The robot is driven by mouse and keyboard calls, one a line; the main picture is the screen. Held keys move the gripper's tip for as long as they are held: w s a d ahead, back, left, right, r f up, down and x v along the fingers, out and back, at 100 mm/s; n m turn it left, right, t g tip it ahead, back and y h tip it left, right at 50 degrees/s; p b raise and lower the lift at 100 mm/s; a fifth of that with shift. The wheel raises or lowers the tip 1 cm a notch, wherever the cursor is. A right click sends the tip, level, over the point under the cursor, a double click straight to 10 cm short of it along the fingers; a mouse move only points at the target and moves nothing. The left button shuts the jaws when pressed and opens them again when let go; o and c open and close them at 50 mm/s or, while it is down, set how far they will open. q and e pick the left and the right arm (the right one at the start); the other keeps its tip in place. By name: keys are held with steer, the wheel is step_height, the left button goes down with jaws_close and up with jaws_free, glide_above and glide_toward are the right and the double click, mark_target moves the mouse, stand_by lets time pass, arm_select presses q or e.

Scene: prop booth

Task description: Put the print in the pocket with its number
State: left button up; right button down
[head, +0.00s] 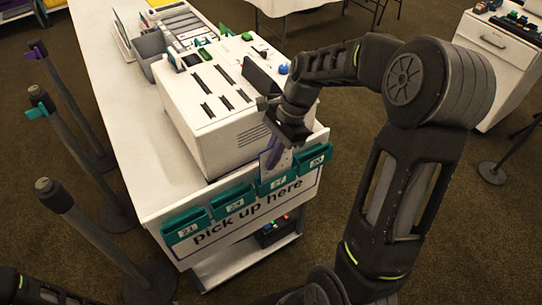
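The print (266,161), a small pale card with a purple patch, is upright at the front of the counter. My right gripper (279,143) is at its upper part and appears shut on it; the fingertips are small and partly hidden. The print's lower edge meets the top of the teal pocket marked 27 (277,184); I cannot tell whether it is inside or in front. Other teal pockets are marked 21 (187,230), 20 (317,160) and one hard to read, perhaps 29 (234,204). My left gripper is out of view.
A white slotted printer (215,135) stands on the white counter (115,95) just behind the pockets. A "pick up here" sign (245,216) runs along the counter front. Dark posts (85,230) stand at left. A white cabinet (495,65) is at upper right.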

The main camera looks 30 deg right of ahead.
steer(key=shift+f+b, duration=0.45)
steer(key=shift+f, duration=0.5)
steer(key=shift+f, duration=0.15)
steer(key=c, duration=2.1)
jaws_free()
steer(key=o, duration=0.5)
steer(key=shift+o, duration=0.2)
steer(key=v, duration=0.8)
steer(key=shift+b, duration=0.3)
